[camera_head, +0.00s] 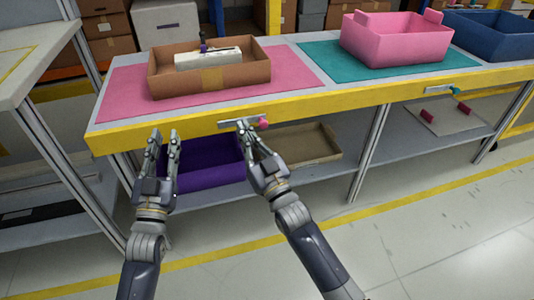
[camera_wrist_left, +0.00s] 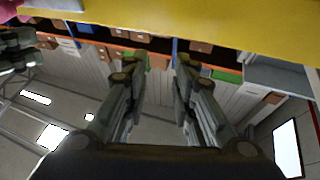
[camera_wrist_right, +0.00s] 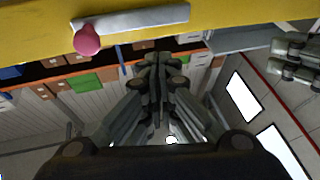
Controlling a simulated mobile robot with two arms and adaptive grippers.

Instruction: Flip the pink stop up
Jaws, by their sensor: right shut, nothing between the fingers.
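The pink stop (camera_head: 263,122) is a small rounded knob at the right end of a grey metal plate (camera_head: 232,123) on the table's yellow front edge. In the right wrist view the pink stop (camera_wrist_right: 87,40) shows at the left end of the plate (camera_wrist_right: 140,18). My right gripper (camera_head: 243,126) is shut and empty, just in front of the plate and left of the stop in the head view. In its wrist view the fingertips (camera_wrist_right: 156,60) are apart from the stop. My left gripper (camera_head: 164,135) is open and empty, further left before the yellow edge; its fingers (camera_wrist_left: 155,68) show spread.
A brown box (camera_head: 215,77) with a white device stands on a pink mat (camera_head: 120,98). A pink bin (camera_head: 395,42) stands on a teal mat (camera_head: 325,60). A teal stop (camera_head: 455,90) is further right on the edge. A purple bin (camera_head: 205,165) and tray (camera_head: 310,150) lie below.

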